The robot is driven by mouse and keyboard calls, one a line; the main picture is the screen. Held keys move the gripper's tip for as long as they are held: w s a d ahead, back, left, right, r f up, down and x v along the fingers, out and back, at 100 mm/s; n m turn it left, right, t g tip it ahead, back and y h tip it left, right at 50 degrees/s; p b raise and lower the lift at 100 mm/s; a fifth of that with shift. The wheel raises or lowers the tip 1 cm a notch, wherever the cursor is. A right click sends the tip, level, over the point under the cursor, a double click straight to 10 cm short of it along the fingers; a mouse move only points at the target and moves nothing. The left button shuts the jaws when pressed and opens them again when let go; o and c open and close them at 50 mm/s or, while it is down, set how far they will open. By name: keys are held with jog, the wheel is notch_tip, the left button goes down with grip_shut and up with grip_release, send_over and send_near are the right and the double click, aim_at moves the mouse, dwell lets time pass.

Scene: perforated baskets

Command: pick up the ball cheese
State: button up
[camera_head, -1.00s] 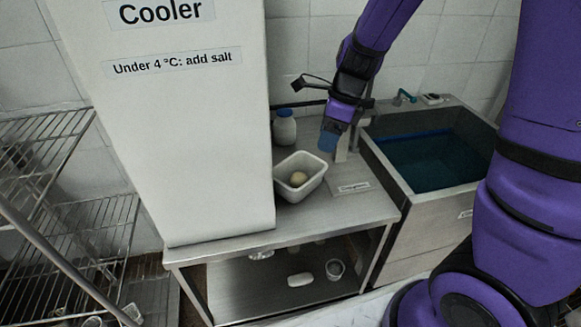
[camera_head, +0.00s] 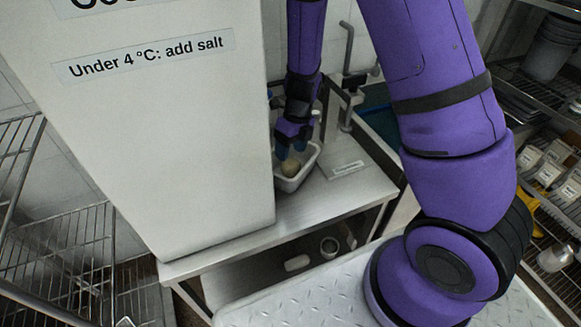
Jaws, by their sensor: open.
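The ball cheese (camera_head: 291,167) is a small pale round ball lying in a white basket (camera_head: 296,184) on the steel counter, just right of the cooler. My gripper (camera_head: 291,150) is open, with its blue fingertips pointing down over the basket, close above the cheese. The fingers hide the far part of the basket. I cannot tell whether the fingertips touch the cheese.
The tall white cooler (camera_head: 170,120) stands close on the left of the basket. A small labelled plate (camera_head: 346,170) lies on the counter at the right. The sink (camera_head: 378,115) is behind my arm. Wire shelves (camera_head: 60,245) stand at the left.

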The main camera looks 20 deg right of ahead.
aim_at(291, 159)
jog(key=shift+s+x, duration=0.15)
jog(key=shift+x, duration=1.2)
jog(key=shift+s+x, duration=0.1)
jog(key=shift+x, duration=1.25)
jog(key=shift+d, duration=0.15)
jog(key=c, duration=0.6)
